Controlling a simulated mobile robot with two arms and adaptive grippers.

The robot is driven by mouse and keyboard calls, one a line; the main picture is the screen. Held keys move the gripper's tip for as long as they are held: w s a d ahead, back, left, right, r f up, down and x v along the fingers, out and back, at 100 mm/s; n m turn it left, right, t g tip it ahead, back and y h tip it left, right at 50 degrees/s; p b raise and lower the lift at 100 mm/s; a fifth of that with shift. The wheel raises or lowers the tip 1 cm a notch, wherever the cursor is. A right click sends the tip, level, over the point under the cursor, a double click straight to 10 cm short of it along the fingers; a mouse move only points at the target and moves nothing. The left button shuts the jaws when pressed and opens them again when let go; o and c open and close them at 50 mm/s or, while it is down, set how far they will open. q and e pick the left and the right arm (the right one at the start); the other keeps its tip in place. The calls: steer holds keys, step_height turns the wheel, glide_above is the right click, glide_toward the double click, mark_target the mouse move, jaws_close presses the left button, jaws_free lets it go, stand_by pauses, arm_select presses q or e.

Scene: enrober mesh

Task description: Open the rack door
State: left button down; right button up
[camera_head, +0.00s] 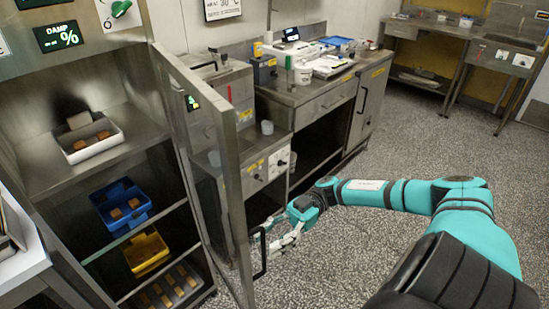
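The rack (60,175) stands at the left with its shelves exposed. Its metal-framed glass door (222,170) stands ajar, hinged at the rack's right side and swung out towards me. A black bar handle (262,255) is on the door's outer face, low near its free edge. My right gripper (280,232), on the teal arm from the right, is at the handle, just right of the door. Its fingers are small and partly overlap the handle, so I cannot tell whether they grip it. My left gripper is not in view.
The rack shelves hold a white tray (64,150), a blue bin (101,210) and a yellow bin (129,257) with brown pieces. A steel counter (300,95) with equipment stands behind the door. Speckled floor (400,160) is clear to the right.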

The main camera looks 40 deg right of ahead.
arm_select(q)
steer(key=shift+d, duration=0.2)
arm_select(e)
steer(key=d, duration=1.1)
steer(key=shift+d+r, duration=0.15)
steer(key=shift+d, duration=0.1)
